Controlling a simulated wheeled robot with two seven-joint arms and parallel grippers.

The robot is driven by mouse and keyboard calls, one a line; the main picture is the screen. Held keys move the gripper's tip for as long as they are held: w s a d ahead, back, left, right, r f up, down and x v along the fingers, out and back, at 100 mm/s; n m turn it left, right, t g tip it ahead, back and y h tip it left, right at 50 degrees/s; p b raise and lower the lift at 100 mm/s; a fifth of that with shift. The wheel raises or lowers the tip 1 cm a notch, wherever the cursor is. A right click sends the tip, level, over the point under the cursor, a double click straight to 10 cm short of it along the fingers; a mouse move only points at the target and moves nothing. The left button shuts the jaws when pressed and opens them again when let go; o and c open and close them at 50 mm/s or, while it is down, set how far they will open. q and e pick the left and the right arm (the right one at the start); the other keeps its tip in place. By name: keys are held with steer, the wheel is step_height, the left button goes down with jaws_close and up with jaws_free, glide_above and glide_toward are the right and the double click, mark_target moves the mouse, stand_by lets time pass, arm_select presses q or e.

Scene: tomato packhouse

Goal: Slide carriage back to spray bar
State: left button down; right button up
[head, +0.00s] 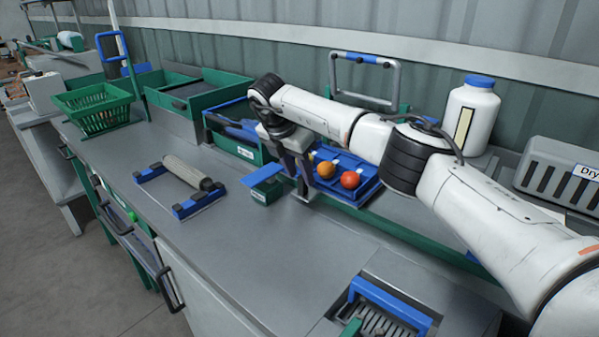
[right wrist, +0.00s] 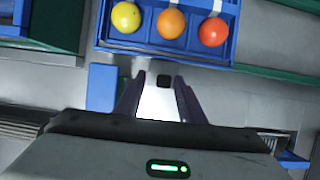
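A blue tray (head: 345,190) with compartments stands on the bench and looks like the carriage. It holds a yellow tomato (right wrist: 126,17), an orange tomato (right wrist: 171,23) and a red tomato (right wrist: 213,31); the tray also shows in the right wrist view (right wrist: 150,48). A grey arch with blue pieces (head: 363,57) stands behind it, perhaps the spray bar. My right gripper (head: 303,196) points down at the tray's near side. In the right wrist view its fingers (right wrist: 161,78) are apart, with a small dark square piece between the tips; contact cannot be told. My left gripper is out of view.
A small green box with a blue top (head: 265,177) is close left of my right gripper. A pale roller on blue stands (head: 187,172) lies further left. A white jug (head: 470,115) stands behind my right arm.

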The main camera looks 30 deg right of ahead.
steer(key=b+v, duration=0.1)
steer(key=v, duration=0.9)
steer(key=shift+r, duration=0.2)
